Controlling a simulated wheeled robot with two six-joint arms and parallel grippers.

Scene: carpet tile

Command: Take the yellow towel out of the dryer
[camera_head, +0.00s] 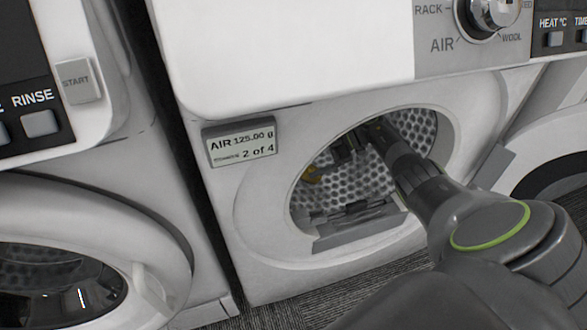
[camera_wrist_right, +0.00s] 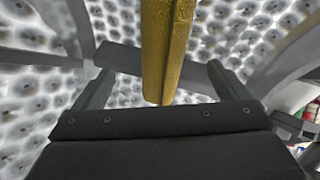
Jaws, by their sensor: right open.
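The dryer (camera_head: 258,205) stands in the middle of the head view with its round opening uncovered and its perforated metal drum showing. My right arm reaches into the drum from the right. In the right wrist view the yellow towel (camera_wrist_right: 168,45) hangs as a narrow vertical strip. It lies between the spread fingers of my open right gripper (camera_wrist_right: 157,74), with gaps on both sides. My left gripper is out of view.
A washing machine (camera_head: 90,235) with a round glass door stands at the left, a narrow gap from the dryer. Another machine (camera_head: 555,165) is at the right. Dark carpet (camera_head: 290,305) shows below.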

